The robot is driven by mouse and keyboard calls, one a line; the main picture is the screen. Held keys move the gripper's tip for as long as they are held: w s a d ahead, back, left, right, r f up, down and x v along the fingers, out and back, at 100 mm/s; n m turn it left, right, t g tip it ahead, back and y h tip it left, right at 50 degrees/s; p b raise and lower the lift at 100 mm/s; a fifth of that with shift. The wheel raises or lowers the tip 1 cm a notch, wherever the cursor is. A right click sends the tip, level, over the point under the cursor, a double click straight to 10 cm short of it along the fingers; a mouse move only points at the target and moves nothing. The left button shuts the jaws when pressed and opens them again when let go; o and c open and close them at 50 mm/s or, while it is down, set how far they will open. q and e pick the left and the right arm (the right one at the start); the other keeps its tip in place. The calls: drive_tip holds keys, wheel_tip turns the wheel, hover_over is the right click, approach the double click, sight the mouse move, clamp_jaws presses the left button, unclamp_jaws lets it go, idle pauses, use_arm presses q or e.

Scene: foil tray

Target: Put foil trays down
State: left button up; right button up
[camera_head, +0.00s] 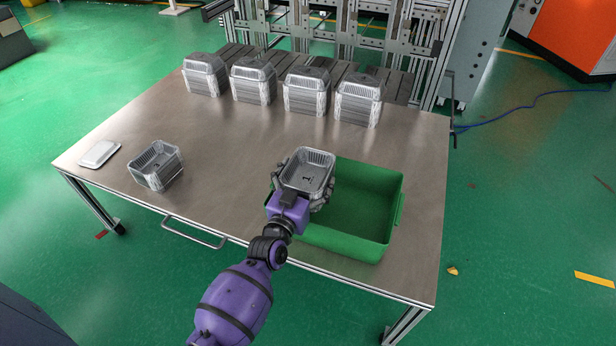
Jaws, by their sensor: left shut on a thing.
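My left gripper (300,199) is shut on a foil tray (308,170). The tray is silver, open side up, and is held at the left edge of the green crate (378,205). I cannot tell how high it is above the table. The part of the crate's floor that shows is empty; its left side is hidden behind the gripper and tray. Another foil tray or small stack (156,166) stands on the table at the left. Several tall stacks of foil trays (253,80) stand in a row along the back. My right gripper is not in view.
The metal table (225,150) is clear between the left tray and the back row. A white flat object (99,153) lies at its left edge. A metal frame (345,25) stands behind the table. A handle (194,232) sticks out at the front edge.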

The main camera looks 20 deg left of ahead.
use_arm(q)
drive_tip(key=shift+f+b, duration=0.4)
drive_tip(key=shift+f, duration=0.1)
drive_tip(key=o, duration=1.2)
drive_tip(key=shift+c, duration=0.2)
